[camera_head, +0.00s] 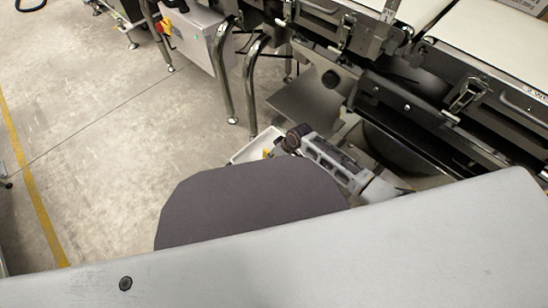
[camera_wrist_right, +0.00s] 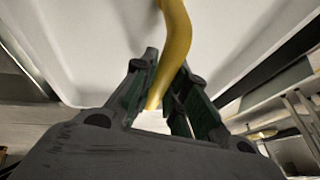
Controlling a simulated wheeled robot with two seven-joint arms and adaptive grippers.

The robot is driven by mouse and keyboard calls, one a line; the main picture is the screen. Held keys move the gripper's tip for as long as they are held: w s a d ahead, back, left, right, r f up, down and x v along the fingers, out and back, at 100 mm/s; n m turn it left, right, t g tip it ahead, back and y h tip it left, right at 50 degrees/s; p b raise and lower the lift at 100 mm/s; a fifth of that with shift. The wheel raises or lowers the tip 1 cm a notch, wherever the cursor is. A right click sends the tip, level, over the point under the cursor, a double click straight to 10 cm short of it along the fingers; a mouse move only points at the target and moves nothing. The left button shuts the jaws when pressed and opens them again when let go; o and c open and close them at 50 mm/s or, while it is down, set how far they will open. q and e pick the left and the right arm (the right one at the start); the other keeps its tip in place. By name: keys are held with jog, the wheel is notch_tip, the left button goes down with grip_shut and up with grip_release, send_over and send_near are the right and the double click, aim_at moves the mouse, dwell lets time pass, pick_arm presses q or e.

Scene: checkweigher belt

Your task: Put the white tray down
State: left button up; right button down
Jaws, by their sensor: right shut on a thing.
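The white tray (camera_head: 247,150) shows in the head view below the machine, partly hidden by my right arm and my dark body part. In the right wrist view the tray (camera_wrist_right: 110,45) fills the upper part, close to the camera. A yellow curved bar (camera_wrist_right: 178,40), which looks like the tray's handle, runs down between the fingers of my right gripper (camera_wrist_right: 160,100). The gripper is shut there. In the head view a bit of yellow (camera_head: 267,152) shows over the tray beside my right wrist. Whether the tray touches anything below is hidden. My left gripper is not in view.
The conveyor machine (camera_head: 400,100) with pale belts (camera_head: 490,40) stands at the right and back. Its metal tube legs (camera_head: 250,90) stand behind the tray. The concrete floor (camera_head: 100,120) at the left is open, with a yellow line (camera_head: 32,190) along it.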

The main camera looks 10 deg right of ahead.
jog(key=shift+f, duration=0.1)
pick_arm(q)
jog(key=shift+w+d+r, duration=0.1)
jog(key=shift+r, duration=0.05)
pick_arm(e)
jog(key=c, duration=1.4)
grip_release()
jog(key=shift+c, duration=0.2)
